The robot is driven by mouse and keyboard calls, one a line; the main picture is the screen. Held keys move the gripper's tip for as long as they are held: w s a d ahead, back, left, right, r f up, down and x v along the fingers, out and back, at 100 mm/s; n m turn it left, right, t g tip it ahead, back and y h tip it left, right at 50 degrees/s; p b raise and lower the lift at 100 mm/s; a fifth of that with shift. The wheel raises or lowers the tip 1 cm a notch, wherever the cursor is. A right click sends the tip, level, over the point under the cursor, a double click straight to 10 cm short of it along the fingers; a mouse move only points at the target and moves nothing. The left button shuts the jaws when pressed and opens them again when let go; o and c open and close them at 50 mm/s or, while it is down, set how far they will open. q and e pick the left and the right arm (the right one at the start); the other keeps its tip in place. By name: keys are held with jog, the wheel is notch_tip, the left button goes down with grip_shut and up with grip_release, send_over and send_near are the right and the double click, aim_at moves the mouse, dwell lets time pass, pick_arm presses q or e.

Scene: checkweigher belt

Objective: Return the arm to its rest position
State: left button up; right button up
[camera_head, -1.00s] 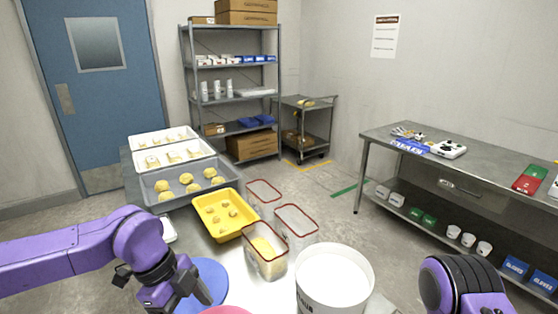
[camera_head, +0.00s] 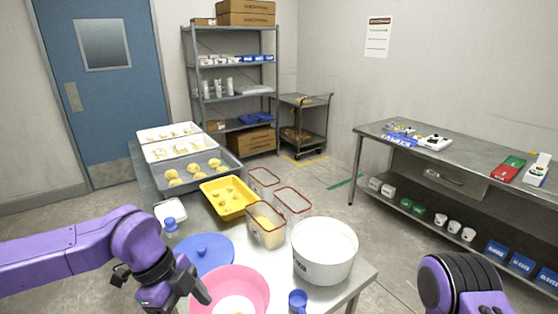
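My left arm comes in from the left, with the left gripper (camera_head: 197,294) low over the table beside the pink bowl (camera_head: 242,287). Its dark fingers point down and to the right, and nothing shows between them. The finger gap is too small to judge. My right arm shows only as a purple and black link at the lower right; the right gripper is out of view.
A workbench (camera_head: 440,165) stands at right.

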pick_arm(q)
jog(key=a+f+m+t+y+b, duration=0.2)
jog(key=a+f+m+y, duration=0.15)
jog(key=f+m, duration=0.75)
jog(key=a+f+m+t+y+b, duration=0.1)
jog(key=a+f+m+t+y, duration=0.2)
jog(key=f+m, duration=0.8)
jog(key=s+a+f+m+b, duration=0.3)
jog(key=s+f+m, duration=0.6)
jog(key=s+m, duration=0.1)
jog(key=s+a+f+m+y+b, duration=0.1)
jog(key=s+a+f+m+b, duration=0.3)
jog(key=s+f+m, duration=0.6)
jog(key=shift+a+f+m+g, duration=0.15)
jog(key=shift+f+m+g, duration=0.15)
jog(key=shift+m, duration=0.9)
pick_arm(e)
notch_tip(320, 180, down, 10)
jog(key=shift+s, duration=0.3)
